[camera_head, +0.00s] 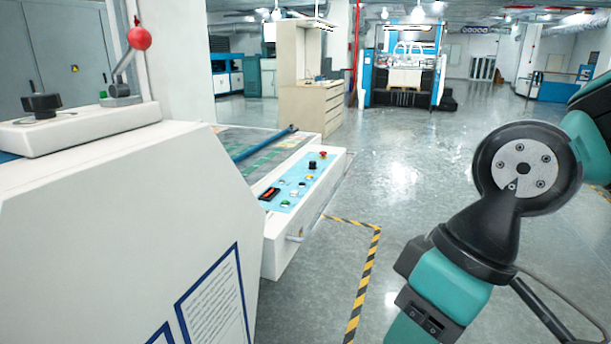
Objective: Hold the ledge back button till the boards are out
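A white machine (130,220) fills the left side of the view. Its control panel (290,192) is a light blue strip on a white ledge and faces right. The panel carries several small buttons and knobs, among them a red button (323,154), a black knob (312,165) and a black-and-red switch (269,194). Labels are too small to read, so I cannot tell which is the ledge back button. Printed boards (262,160) appear to lie on the bed behind the panel. My teal and black arm is at the right, apart from the panel. My gripper is out of view.
A lever with a red ball (139,38) and a black knob (42,105) stand on top of the machine. Yellow-black tape (365,275) marks the floor beside it. A beige cabinet (311,107) stands behind. The grey floor (400,180) between panel and arm is clear.

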